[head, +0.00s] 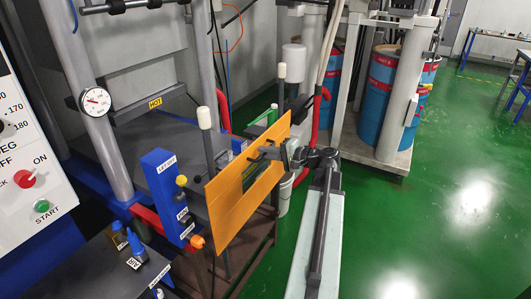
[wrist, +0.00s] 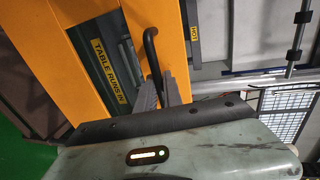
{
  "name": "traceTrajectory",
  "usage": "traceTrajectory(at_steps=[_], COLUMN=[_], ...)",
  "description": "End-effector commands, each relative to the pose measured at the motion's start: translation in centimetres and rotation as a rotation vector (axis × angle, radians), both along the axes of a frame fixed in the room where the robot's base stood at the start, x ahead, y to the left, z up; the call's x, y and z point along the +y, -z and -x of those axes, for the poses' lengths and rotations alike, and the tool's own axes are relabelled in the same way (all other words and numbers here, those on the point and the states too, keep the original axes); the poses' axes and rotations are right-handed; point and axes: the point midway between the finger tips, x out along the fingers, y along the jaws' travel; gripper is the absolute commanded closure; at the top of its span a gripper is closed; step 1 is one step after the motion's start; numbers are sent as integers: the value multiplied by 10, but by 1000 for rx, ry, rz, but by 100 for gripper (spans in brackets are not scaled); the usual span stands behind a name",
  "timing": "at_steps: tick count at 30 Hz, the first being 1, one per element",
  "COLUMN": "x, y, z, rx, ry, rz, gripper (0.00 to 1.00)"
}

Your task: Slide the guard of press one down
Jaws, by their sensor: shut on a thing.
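The press guard (head: 228,215) is a flat orange panel with a window, standing upright at the front of the press. It fills the left and middle of the wrist view (wrist: 85,18). My gripper (head: 272,153) is at the guard's upper right part. In the wrist view, my gripper's dark jaws (wrist: 164,92) are shut around the lower part of the guard's black bar handle (wrist: 150,48). A "TABLE RUNS IN" label (wrist: 107,70) shows through the window. The jaws' exact contact is partly hidden.
A blue control box (head: 165,190) with knobs stands left of the guard. A round gauge (head: 95,101) and a "HOT" label (head: 155,102) are on the press behind. Blue drums (head: 375,95) stand at the back. Green floor (head: 440,215) is clear at right.

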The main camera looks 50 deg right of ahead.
Motion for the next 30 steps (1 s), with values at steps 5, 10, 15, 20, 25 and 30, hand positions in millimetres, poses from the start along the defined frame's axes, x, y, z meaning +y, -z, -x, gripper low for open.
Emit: traceTrajectory(at_steps=[5,10,15,20,25,30], x=[0,1,1,1,1,1], y=[87,147,195,220,228,228], z=[0,0,0,0,0,1], rx=[3,3,3,3,3,6], ry=[-1,-2,-2,-2,-3,-4], rz=[1,1,1,1,1,2], gripper=[100,100,100,100,100,100])
